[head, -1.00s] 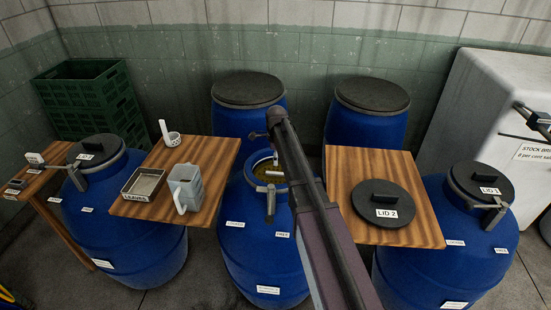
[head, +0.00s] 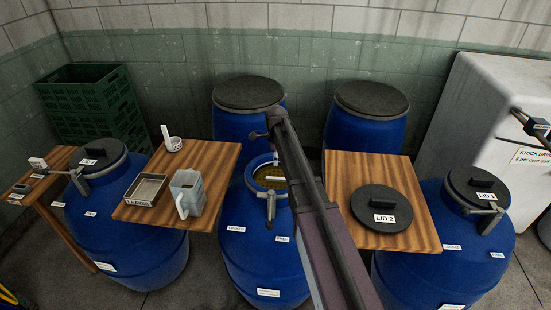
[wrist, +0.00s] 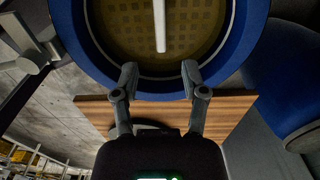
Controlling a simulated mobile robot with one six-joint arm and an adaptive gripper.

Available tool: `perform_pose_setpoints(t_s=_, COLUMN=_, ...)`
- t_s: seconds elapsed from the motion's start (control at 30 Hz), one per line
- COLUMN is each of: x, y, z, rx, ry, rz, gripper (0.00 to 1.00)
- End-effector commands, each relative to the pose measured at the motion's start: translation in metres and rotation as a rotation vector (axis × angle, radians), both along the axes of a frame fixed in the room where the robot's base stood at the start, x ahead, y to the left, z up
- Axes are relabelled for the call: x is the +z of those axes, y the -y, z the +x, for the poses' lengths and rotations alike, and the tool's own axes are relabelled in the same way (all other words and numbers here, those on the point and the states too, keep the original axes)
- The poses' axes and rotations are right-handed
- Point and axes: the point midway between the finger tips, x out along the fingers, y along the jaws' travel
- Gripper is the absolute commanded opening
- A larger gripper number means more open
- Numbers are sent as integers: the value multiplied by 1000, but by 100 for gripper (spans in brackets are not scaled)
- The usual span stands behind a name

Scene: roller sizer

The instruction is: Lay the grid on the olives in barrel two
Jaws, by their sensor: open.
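Barrel two (head: 262,250) is the open blue barrel in the middle of the head view. Its round mouth also shows in the wrist view, with a blue rim (wrist: 252,40). Inside it lies a brownish disc with a pattern of small squares, the grid (wrist: 115,28), with a pale bar (wrist: 160,25) across it. Olives cannot be told apart from the grid. My gripper (wrist: 160,72) is open in the wrist view, its fingertips at the near rim, on either side of the bar's line and short of its end. In the head view my arm hides the gripper.
Wooden boards flank the barrel. The left one (head: 215,155) bears a tray (head: 147,189), a jug (head: 187,192) and a ladle cup (head: 172,143). The right one (head: 345,165) bears lid 2 (head: 381,200). A latch (head: 270,205) stands at the barrel's front. Closed barrels stand around.

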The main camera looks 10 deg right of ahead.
Motion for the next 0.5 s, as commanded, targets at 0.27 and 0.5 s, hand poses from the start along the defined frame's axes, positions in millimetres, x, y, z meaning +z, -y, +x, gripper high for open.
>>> perform_pose_setpoints(t_s=0.27, x=0, y=0, z=-3, rx=15, ry=0, rz=0, gripper=56)
perform_pose_setpoints(t_s=0.5, x=0, y=0, z=-32, rx=173, ry=0, rz=0, gripper=56)
